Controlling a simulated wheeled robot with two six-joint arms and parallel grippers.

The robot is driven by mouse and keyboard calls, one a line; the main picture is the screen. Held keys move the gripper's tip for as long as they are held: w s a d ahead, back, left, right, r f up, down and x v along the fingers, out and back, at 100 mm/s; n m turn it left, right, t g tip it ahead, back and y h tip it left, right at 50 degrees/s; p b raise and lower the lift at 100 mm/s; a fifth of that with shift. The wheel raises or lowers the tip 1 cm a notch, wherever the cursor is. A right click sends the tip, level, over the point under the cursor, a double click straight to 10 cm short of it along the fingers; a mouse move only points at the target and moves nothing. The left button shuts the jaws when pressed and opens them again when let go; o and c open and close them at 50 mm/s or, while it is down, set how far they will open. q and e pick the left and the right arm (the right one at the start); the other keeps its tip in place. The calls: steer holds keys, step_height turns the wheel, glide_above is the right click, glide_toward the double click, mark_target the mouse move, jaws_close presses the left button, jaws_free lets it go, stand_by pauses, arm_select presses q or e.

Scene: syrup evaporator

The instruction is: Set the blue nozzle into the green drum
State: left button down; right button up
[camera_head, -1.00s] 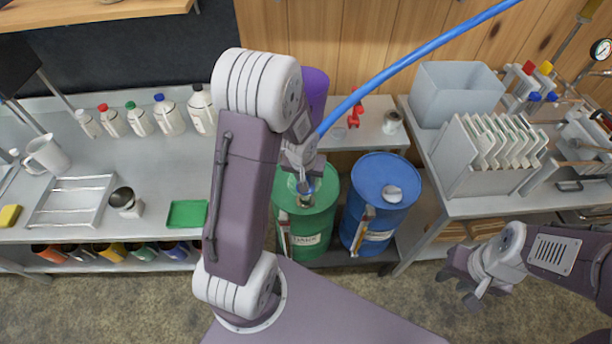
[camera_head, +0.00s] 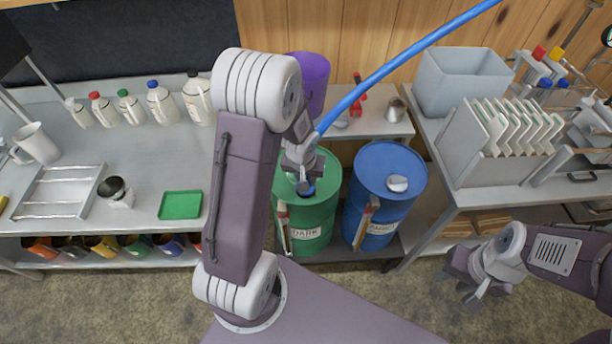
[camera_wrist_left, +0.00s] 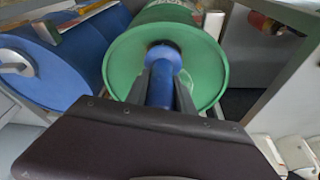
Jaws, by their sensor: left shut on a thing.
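My left gripper (camera_head: 304,186) is shut on the blue nozzle (camera_wrist_left: 160,86) above the lid of the green drum (camera_head: 318,215). In the left wrist view the nozzle stands between the dark fingers, and its far end is at the round opening in the green lid (camera_wrist_left: 122,66). How deep it sits in the opening cannot be told. My right gripper (camera_head: 468,287) is open and empty at the lower right, away from the drums.
A blue drum (camera_head: 380,200) stands right beside the green one. A blue hose (camera_head: 400,66) runs from the left gripper to the upper right. A table with a green tray (camera_head: 181,205) is at left; another with a grey bin (camera_head: 462,85) is at right.

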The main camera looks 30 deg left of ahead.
arm_select(q)
steer(key=shift+f+b, duration=0.3)
steer(key=shift+f, duration=0.2)
steer(key=shift+r, duration=0.1)
steer(key=shift+c, duration=1.8)
jaws_free()
steer(key=p+v, duration=0.6)
steer(key=v, duration=0.2)
